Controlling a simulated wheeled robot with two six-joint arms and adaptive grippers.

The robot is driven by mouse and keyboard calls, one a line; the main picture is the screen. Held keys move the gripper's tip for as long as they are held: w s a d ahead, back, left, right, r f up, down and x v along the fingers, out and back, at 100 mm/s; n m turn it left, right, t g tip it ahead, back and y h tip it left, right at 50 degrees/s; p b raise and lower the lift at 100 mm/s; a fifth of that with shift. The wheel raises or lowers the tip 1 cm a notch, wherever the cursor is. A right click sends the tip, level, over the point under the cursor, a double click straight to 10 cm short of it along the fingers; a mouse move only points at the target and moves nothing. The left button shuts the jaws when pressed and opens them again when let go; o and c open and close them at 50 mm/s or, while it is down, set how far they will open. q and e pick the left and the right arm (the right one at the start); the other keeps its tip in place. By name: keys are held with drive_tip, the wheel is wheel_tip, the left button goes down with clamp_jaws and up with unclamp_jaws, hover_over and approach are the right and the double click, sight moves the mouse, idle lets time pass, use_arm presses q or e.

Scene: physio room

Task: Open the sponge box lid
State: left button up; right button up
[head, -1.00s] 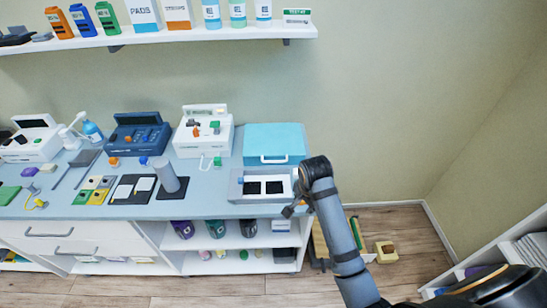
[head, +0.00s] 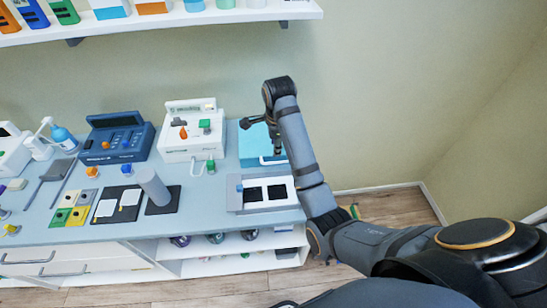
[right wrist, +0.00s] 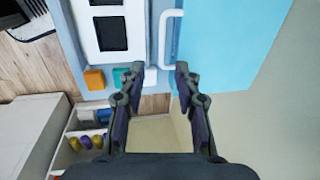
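A light blue box (head: 252,149), which fits the sponge box, stands at the right end of the counter with its flat lid closed. A white bar handle (head: 273,161) is at its front edge. My right gripper (head: 262,135) is above the lid, open and empty, and partly covers it. In the right wrist view the light blue lid (right wrist: 232,42) fills the upper right. The handle (right wrist: 165,40) runs up the picture just beyond the open fingertips (right wrist: 160,69), with nothing between the fingers. I cannot tell whether they touch. My left gripper is out of view.
A grey cylinder (head: 153,188) stands on a dark mat. A shelf (head: 190,19) hangs above.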

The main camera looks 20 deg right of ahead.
drive_tip(key=b, duration=0.4)
hover_over(274, 162)
drive_tip(key=s, duration=0.2)
wheel_tip(274, 162, down, 4)
drive_tip(key=f+b, duration=0.1)
drive_tip(key=w+f+b, duration=0.1)
drive_tip(key=f, duration=0.1)
drive_tip(key=f+b, duration=0.1)
drive_tip(key=shift+w+f+b, duration=0.2)
drive_tip(key=shift+w+b, duration=0.05)
drive_tip(key=shift+b, duration=0.05)
drive_tip(key=shift+f+p, duration=0.15)
drive_tip(key=shift+p, duration=0.45)
drive_tip(key=shift+f, duration=0.6)
clamp_jaws()
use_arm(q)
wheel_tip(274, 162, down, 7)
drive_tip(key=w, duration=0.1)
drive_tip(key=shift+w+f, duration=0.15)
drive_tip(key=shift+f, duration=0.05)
